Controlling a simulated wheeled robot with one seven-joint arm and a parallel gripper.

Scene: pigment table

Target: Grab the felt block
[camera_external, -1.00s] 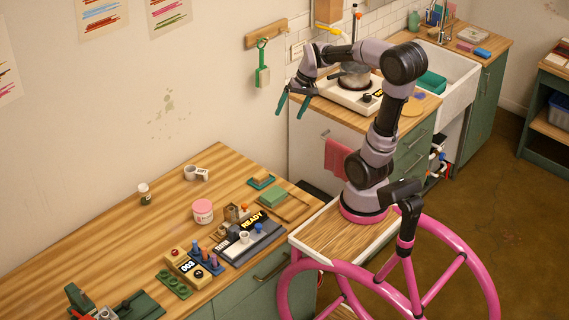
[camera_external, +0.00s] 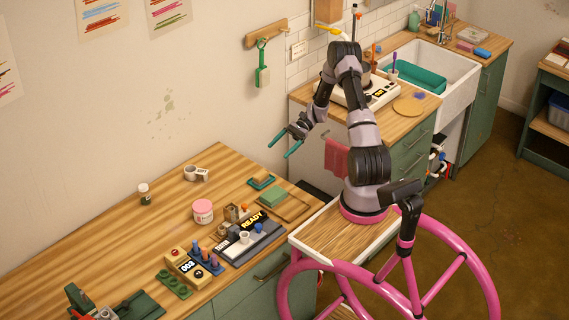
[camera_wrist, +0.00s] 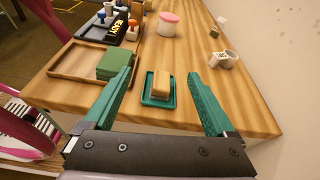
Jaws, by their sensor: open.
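A small tan block (camera_wrist: 162,82) lies on a teal tray (camera_wrist: 158,103) in the wrist view, near the table's end. A green block or stack of sheets (camera_wrist: 114,63) lies on a wooden tray (camera_wrist: 68,74) to its left. I cannot tell for sure which one is the felt block. In the external view the teal tray (camera_external: 260,186) and green block (camera_external: 273,197) are near the table's right end. My gripper (camera_external: 279,151) is open and empty, above and behind them. In the wrist view the tan block appears between its spread fingers (camera_wrist: 159,73), apart from them.
A pink-lidded jar (camera_external: 203,212), a white cup-like item (camera_external: 196,174), a small bottle (camera_external: 144,194) and a device reading READY (camera_external: 252,228) stand on the table. The wall is close behind. The table's left middle is clear.

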